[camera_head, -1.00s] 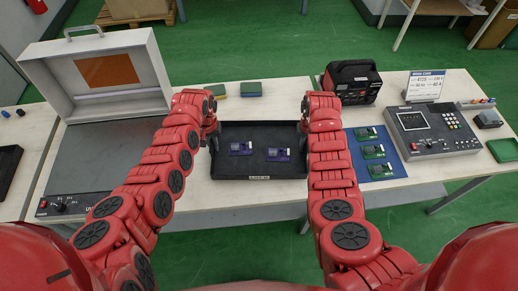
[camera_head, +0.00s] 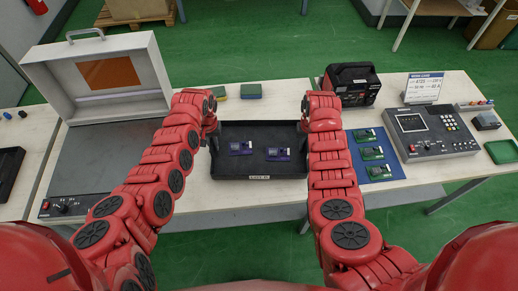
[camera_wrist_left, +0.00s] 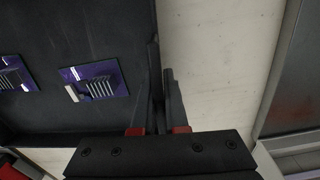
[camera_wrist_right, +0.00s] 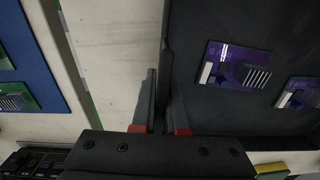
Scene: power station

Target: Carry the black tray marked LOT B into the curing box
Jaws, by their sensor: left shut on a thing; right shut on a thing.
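The black tray (camera_head: 233,173) lies level in the middle of the head view, in front of me. Its front wall bears a small pale label, too small to read surely. Two purple circuit boards (camera_head: 241,147) (camera_head: 278,154) lie in it. My left gripper (camera_head: 212,133) is shut on the tray's left wall, and my right gripper (camera_head: 303,128) on its right wall. The wrist views show each wall between the fingers. The curing box (camera_head: 98,155) stands at the left, its lid with an orange window (camera_head: 108,72) raised. I cannot tell whether the tray is clear of the bench.
A blue mat (camera_head: 385,172) with several green boards lies right of my right arm. Beyond it are a grey control panel (camera_head: 432,133), a sign (camera_head: 424,88) and a black-and-red device (camera_head: 350,84). Two green-topped blocks (camera_head: 251,91) lie behind the tray. A bench strip is bare between tray and box.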

